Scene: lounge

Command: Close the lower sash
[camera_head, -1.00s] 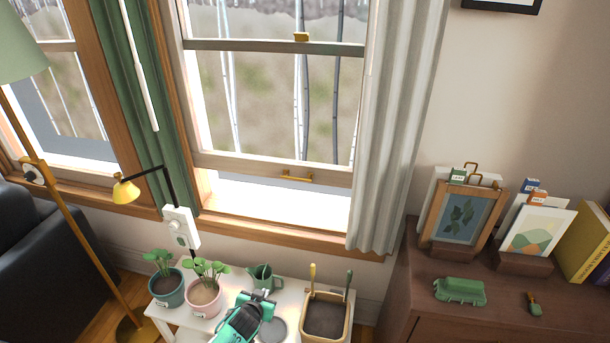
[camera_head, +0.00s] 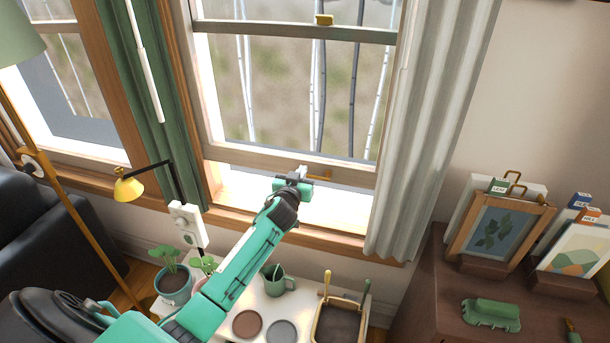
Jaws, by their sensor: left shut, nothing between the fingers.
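The lower sash (camera_head: 232,155) of the middle window is raised. A bright gap shows between its bottom rail and the wooden sill (camera_head: 333,238). A brass handle (camera_head: 321,178) sits on the bottom rail, partly hidden by my gripper. My left gripper (camera_head: 302,172) is shut with nothing in it, at the bottom rail beside the left part of the handle. I cannot tell whether it touches the rail or the handle. A brass latch (camera_head: 324,20) is on the rail higher up. My right gripper is not in view.
A white table (camera_head: 262,302) below the window holds potted plants (camera_head: 174,282), a green watering can (camera_head: 277,281) and a soil tray (camera_head: 337,322). A yellow lamp (camera_head: 128,187) and green curtain (camera_head: 150,110) are left. A white curtain (camera_head: 430,130) and a dresser (camera_head: 440,290) are right.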

